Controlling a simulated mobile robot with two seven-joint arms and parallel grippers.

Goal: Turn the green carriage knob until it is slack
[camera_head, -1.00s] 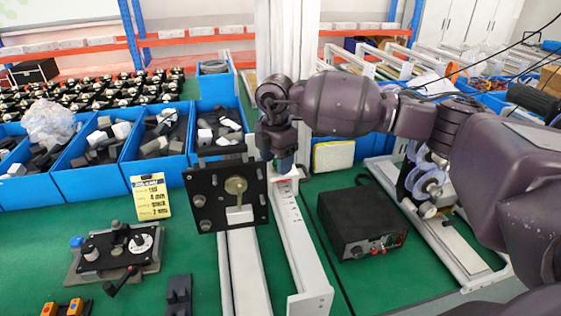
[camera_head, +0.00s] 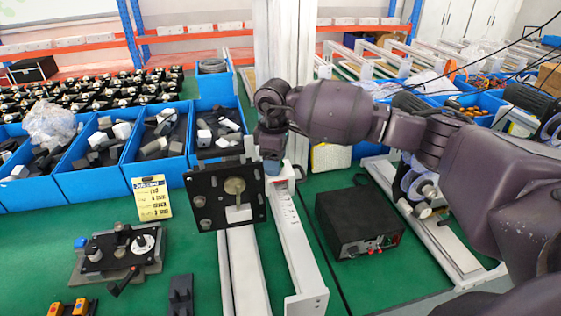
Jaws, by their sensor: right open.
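A black square plate (camera_head: 208,215) with a brass disc (camera_head: 234,186) and several round studs stands upright on the long white rail (camera_head: 243,270) in the middle of the table. My right gripper (camera_head: 271,166) points down at the plate's upper right edge, over the rail. It is open, but its fingertips are small and partly merge with what lies behind. I cannot make out the green carriage knob; the plate or the gripper may hide it. My left gripper is out of view.
A black box with dials (camera_head: 356,222) stands to the right. A yellow card (camera_head: 152,198) and a control unit with a lever (camera_head: 118,252) are at the left. Blue bins (camera_head: 95,178) line the back. Green table (camera_head: 50,240) is bare at the left.

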